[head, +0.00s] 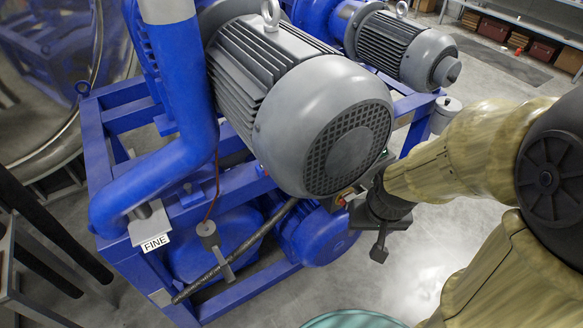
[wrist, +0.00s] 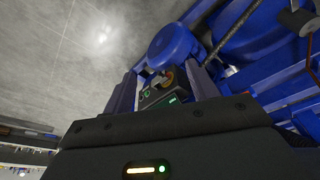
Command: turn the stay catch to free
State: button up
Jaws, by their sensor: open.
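I cannot tell for sure which part is the stay catch. In the head view a bit of a small panel (head: 344,196) with green and red shows under the big motor, partly hidden by my arm. My gripper (head: 368,232) is beside it, at the right of the blue frame. Its two fingers stand apart in the wrist view (wrist: 160,76), with nothing held; contact with the box cannot be told.
A big grey motor (head: 325,125) overhangs the blue frame (head: 115,115) close to my gripper. Floor (head: 400,265) is clear at right.

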jog(key=w+d+f+t+b, duration=0.1)
jog(key=w+f+b, duration=0.1)
jog(key=f+b, duration=1)
jog(key=w+f+t+b, duration=0.1)
jog(key=w+f+b, duration=0.1)
jog(key=f+b, duration=1.05)
jog(key=w+r+n+t+y+b, duration=0.1)
jog(key=w+r+n+t+b, duration=0.1)
jog(key=w+r+t, duration=0.5)
jog(key=w+a+r+n+t+y, duration=0.1)
jog(key=a+r+n+t+y, duration=0.2)
jog(key=a+r+y, duration=0.5)
notch_tip(320, 180, up, 2)
jog(key=shift+a+n+y, duration=0.25)
jog(key=shift+n+y, duration=0.25)
jog(key=shift+n, duration=0.4)
jog(key=shift+w, duration=0.1)
